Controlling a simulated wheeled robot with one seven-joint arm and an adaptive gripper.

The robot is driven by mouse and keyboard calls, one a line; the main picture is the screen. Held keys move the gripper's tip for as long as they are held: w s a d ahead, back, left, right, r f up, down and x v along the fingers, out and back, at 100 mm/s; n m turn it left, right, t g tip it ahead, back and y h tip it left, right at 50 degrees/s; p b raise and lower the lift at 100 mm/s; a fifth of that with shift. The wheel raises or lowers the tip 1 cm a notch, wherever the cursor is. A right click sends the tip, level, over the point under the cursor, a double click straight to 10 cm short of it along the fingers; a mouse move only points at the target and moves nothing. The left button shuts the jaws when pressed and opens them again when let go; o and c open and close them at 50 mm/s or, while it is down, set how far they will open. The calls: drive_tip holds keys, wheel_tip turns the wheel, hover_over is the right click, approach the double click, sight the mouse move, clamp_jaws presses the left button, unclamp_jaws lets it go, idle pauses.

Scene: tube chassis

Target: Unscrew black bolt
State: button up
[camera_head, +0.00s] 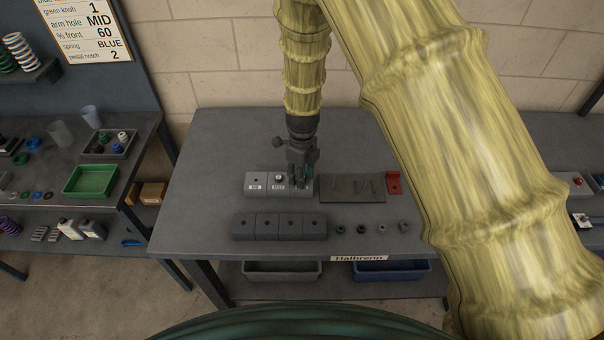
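My gripper (298,184) points down at the right end of a row of grey blocks (254,184) at the back of the table. Two of these blocks carry white labels, and a small light-topped piece (279,178) stands on one of them, just left of my gripper. The fingers hide the right end of the row. I cannot make out a black bolt there, nor whether the fingers hold anything. A front row of dark blocks (279,226) with holes in top lies nearer me.
A dark slotted plate (352,190) and a red bracket (393,182) lie right of my gripper. Several small round parts (361,229) line the front of the table (215,190). My arm crosses the right side of the view. A side bench holds a green tray (90,181).

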drive_tip(key=shift+a+r, duration=0.1)
drive_tip(key=shift+a, duration=0.3)
clamp_jaws()
drive_tip(key=n, duration=0.3)
drive_tip(key=shift+s+n, duration=0.15)
drive_tip(key=shift+n, duration=1.05)
drive_tip(key=shift+p, duration=0.3)
